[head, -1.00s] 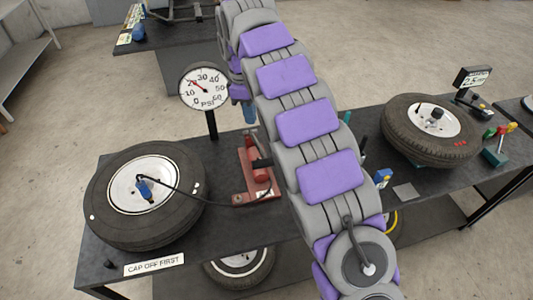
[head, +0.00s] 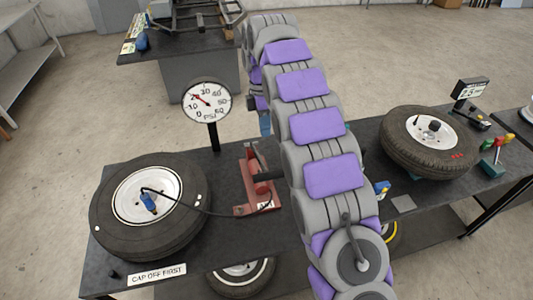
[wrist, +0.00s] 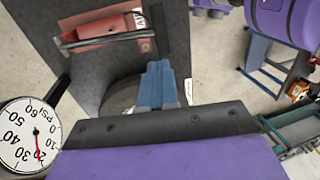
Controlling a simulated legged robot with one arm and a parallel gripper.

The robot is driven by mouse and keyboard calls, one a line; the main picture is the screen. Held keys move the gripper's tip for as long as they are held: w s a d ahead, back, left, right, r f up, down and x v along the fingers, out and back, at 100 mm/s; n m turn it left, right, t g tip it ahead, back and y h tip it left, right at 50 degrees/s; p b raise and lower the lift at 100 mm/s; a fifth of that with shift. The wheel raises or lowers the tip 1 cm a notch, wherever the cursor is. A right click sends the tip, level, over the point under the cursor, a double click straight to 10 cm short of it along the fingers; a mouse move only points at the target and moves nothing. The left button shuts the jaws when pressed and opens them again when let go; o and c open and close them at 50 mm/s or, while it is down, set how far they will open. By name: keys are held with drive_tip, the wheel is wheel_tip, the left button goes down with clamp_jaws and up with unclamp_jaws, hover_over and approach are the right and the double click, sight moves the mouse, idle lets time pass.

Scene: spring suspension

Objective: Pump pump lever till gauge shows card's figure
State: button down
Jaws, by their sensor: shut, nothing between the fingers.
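In the wrist view the pump (wrist: 95,27) is at the upper left. The round white PSI gauge (head: 207,104) stands on a post behind the pump; its red needle points near 20. The gauge also shows in the wrist view (wrist: 33,137). My gripper (wrist: 160,70), with blue fingers, is shut and empty, apart from the pump. A black-framed card (head: 470,92) at the right has a figure too small to read surely.
A tyre (head: 150,240) at the left has a hose on its valve. Another tyre (head: 405,155) lies at the right. A sign (head: 157,274) reads "CAP OFF FIRST". Coloured handles (head: 497,145) stand at the right end. A second table (head: 150,52) is behind.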

sight(268, 172)
drive_tip(key=s+f+b, duration=0.1)
drive_tip(key=f, duration=0.3)
drive_tip(key=f+b, duration=0.2)
drive_tip(key=f, duration=0.3)
drive_tip(key=s+f+b, duration=0.1)
drive_tip(key=f, duration=0.3)
drive_tip(key=shift+s+d+f, duration=0.3)
drive_tip(key=shift+d, duration=0.05)
